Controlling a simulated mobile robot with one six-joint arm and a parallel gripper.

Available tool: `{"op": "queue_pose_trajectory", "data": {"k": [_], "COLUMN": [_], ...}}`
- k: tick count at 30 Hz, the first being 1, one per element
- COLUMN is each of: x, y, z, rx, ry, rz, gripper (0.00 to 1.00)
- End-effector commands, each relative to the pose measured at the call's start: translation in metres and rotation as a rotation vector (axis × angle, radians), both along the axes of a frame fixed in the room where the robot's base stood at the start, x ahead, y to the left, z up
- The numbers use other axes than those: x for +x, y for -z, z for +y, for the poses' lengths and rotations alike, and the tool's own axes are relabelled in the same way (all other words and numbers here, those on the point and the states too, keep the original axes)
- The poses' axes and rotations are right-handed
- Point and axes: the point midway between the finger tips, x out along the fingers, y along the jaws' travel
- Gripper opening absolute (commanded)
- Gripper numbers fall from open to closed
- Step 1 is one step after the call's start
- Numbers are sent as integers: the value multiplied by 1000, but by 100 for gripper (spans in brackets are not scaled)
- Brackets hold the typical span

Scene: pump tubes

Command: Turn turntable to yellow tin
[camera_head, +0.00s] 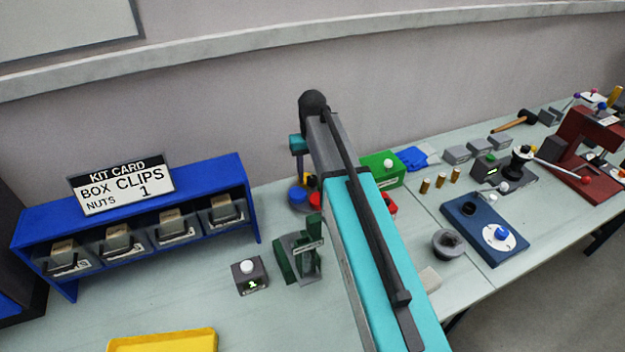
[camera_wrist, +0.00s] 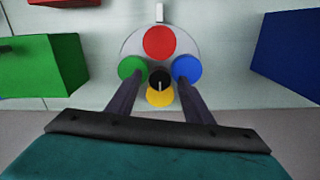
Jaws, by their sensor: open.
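The turntable (camera_wrist: 131,46) is a pale grey disc in the wrist view. It carries a red tin (camera_wrist: 159,42) at the far side, a green tin (camera_wrist: 132,67) at left, a blue tin (camera_wrist: 187,68) at right and a yellow tin (camera_wrist: 159,98) nearest me. A black knob (camera_wrist: 159,76) stands between them and partly covers the yellow tin. A small white block (camera_wrist: 158,13) is at the disc's far edge. My gripper (camera_wrist: 158,80) is open, its fingers apart on either side of the knob and yellow tin. In the head view my arm partly hides the turntable.
In the head view, a green box (camera_head: 383,169) stands right of my arm. A green stand (camera_head: 298,258) and a grey button box (camera_head: 249,275) are in front of the turntable. A blue bin rack (camera_head: 240,185) is at left. A yellow tray (camera_head: 165,341) lies at the front.

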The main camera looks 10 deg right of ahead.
Motion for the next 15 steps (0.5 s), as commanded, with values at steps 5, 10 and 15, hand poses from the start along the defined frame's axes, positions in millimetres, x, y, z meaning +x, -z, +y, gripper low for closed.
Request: {"op": "queue_pose_trajectory", "data": {"k": [5, 10, 15], "x": [0, 0, 0], "y": [10, 11, 11], "z": [0, 1, 1], "rx": [0, 0, 0], "ry": [0, -1, -1], "rz": [0, -1, -1], "gripper": [47, 47, 47]}}
